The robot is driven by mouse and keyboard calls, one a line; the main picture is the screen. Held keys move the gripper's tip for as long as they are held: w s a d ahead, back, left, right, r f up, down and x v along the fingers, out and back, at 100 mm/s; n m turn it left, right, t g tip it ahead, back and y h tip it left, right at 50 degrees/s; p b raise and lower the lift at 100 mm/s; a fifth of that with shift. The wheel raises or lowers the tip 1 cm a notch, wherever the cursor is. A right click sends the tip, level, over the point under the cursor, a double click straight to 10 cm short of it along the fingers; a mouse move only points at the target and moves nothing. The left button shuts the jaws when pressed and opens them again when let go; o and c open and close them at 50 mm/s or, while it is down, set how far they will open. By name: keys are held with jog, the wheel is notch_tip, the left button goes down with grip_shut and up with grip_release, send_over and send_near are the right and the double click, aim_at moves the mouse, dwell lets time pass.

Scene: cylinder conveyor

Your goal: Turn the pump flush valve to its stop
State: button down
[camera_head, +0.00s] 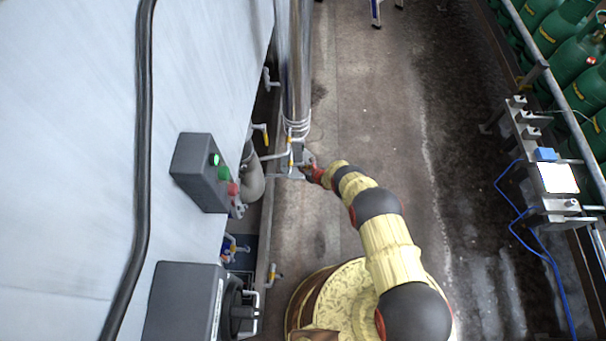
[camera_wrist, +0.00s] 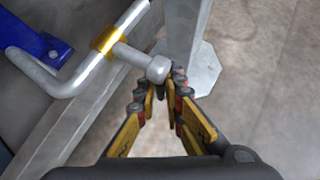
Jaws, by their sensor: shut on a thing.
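The valve (camera_wrist: 104,42) fills the upper left of the wrist view: a pale grey bent pipe with a gold collar and a short stem ending in a rounded knob (camera_wrist: 157,69). I take it to be the pump flush valve, though no label shows. My gripper (camera_wrist: 161,92) is shut on the stem's knob end, one finger on each side. The fingertips hide part of the contact. In the head view my gripper (camera_head: 307,171) is at the foot of the shiny vertical pipe, where the valve is too small to make out clearly.
A grey post with a foot plate (camera_wrist: 202,72) stands close behind the fingertips. A blue bracket (camera_wrist: 35,35) is at the left. A control box (camera_head: 203,172) with a lit green lamp and a yellow-handled fitting (camera_head: 261,132) are nearby. The floor (camera_head: 375,100) to the right is clear.

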jog(key=shift+w+t, duration=0.2)
jog(key=shift+t, duration=0.3)
jog(key=c, duration=1.9)
grip_release()
jog(key=shift+v, duration=5.95)
jog(key=shift+f, duration=0.1)
